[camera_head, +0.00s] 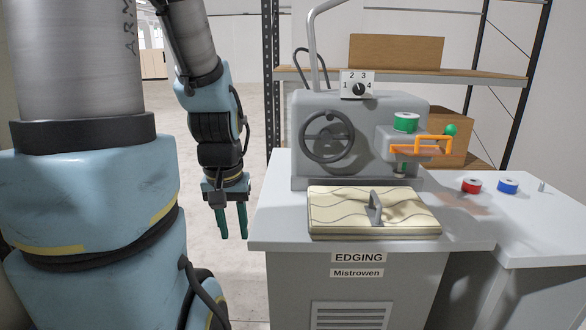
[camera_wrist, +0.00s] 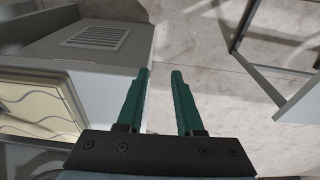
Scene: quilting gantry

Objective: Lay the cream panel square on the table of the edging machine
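The cream panel (camera_head: 340,212), quilted with wavy lines and fitted with a grey handle (camera_head: 376,206), lies flat on the table (camera_head: 282,225) of the grey edging machine (camera_head: 310,115). It sits near the table's front edge, and its front side looks about parallel to that edge. Part of the panel also shows at the left of the wrist view (camera_wrist: 35,108). My gripper (camera_head: 231,236) hangs to the left of the table, fingers pointing down, apart from the panel. In the wrist view its two green fingers (camera_wrist: 161,72) are spread with nothing between them.
The machine has a handwheel (camera_head: 327,136), a numbered dial (camera_head: 358,88) and an orange guard (camera_head: 434,145). A shelf rack (camera_head: 480,80) stands behind. Floor left of the table is clear.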

